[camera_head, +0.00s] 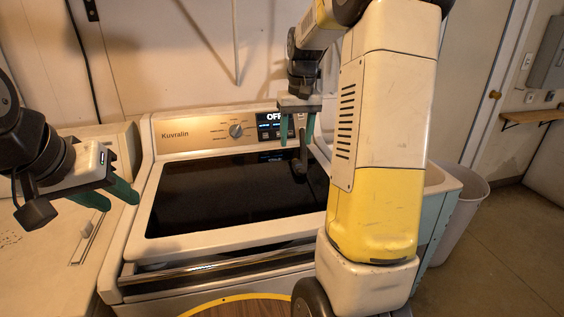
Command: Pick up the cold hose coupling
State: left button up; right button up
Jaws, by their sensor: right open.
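I cannot make out the cold hose coupling in the head view; my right arm covers much of the sink area. My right gripper (297,138) points down over the right rear of the washer lid, its two green fingers apart. A dark part (300,163) shows at the fingers; I cannot tell whether it belongs to my gripper. My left gripper (121,205) is at the far left, above the left-hand white appliance, with its green fingers apart and nothing seen between them.
The white washer (140,248) has a dark glass lid (230,192) and a control panel (190,134) with a knob. Part of a pale sink basin (437,180) shows behind my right arm. A white bin (465,215) stands at the right, with open floor (500,260) beyond it.

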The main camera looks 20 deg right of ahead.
aim_at(299, 165)
jog(key=shift+g, duration=0.5)
jog(key=w+d+f, duration=0.1)
jog(key=f, duration=0.1)
jog(key=w+d+f, duration=0.1)
jog(key=w, duration=0.1)
jog(key=shift+d+f, duration=0.3)
jog(key=shift+f, duration=0.05)
jog(key=f, duration=0.8)
jog(key=shift+w+d, duration=0.1)
jog(key=shift+w, duration=0.2)
grip_shut()
